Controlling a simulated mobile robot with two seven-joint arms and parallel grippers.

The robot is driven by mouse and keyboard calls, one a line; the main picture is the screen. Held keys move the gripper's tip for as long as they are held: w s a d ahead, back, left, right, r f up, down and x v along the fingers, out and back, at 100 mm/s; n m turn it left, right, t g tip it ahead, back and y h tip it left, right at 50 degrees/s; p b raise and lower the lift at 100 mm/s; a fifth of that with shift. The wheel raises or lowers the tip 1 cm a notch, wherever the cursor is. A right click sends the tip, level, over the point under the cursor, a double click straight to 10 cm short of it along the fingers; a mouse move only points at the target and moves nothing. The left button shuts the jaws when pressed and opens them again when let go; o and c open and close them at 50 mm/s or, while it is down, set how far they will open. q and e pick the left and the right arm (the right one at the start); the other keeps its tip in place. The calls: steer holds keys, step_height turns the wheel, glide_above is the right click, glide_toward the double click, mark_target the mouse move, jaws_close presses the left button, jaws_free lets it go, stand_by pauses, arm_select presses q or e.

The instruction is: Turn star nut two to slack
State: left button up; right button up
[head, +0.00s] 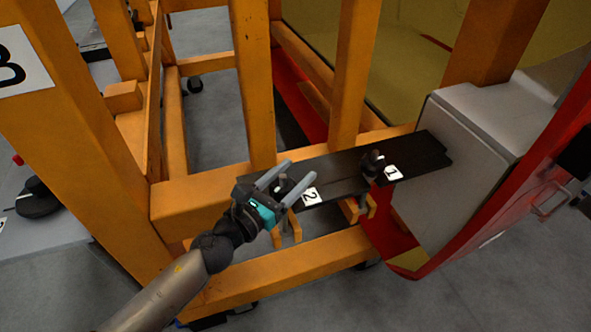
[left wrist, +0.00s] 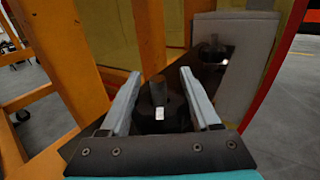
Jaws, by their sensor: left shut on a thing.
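Star nut two (head: 283,184) is a dark knob near the left end of a black plate (head: 335,175), beside a white label marked 2 (head: 310,197). My left gripper (head: 289,180) reaches in from the left with its grey fingers on either side of this nut, shut on it. In the left wrist view the dark nut (left wrist: 159,92) stands between the two fingers (left wrist: 158,95), its lower part against the dark plate. How far it is turned cannot be told. My right gripper is not in view.
A second dark star nut (head: 372,163) stands farther right on the plate, by another white label (head: 392,173). Orange beams (head: 200,200) of a frame surround the plate. Orange clamp parts (head: 357,208) hang below it. A grey and red nosecone (head: 470,140) is at right.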

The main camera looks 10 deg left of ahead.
arm_select(q)
steer(key=n+y, duration=0.1)
steer(key=y, duration=0.1)
steer(key=n+t+y, duration=0.1)
steer(key=y, duration=0.1)
steer(key=n+y, duration=0.1)
steer(key=shift+w+a+n+y+p, duration=0.1)
steer(key=shift+a+n+y+p, duration=0.25)
steer(key=shift+a+n+y, duration=0.05)
steer(key=n+y, duration=0.1)
steer(key=y, duration=0.1)
steer(key=n+y, duration=0.1)
steer(key=shift+a+n+y, duration=0.3)
steer(key=shift+a+y, duration=0.05)
steer(key=shift+y, duration=0.05)
steer(key=shift+a+n+g+y+b, duration=0.25)
steer(key=shift+n+y, duration=0.45)
steer(key=shift+y, duration=0.4)
steer(key=shift+a+n+g+y+b, duration=0.15)
steer(key=shift+n+g+y, duration=0.1)
steer(key=shift+n+y, duration=0.65)
steer(key=shift+y, duration=0.4)
steer(key=shift+a, duration=0.1)
steer(key=o, duration=1.4)
steer(key=shift+c, duration=0.2)
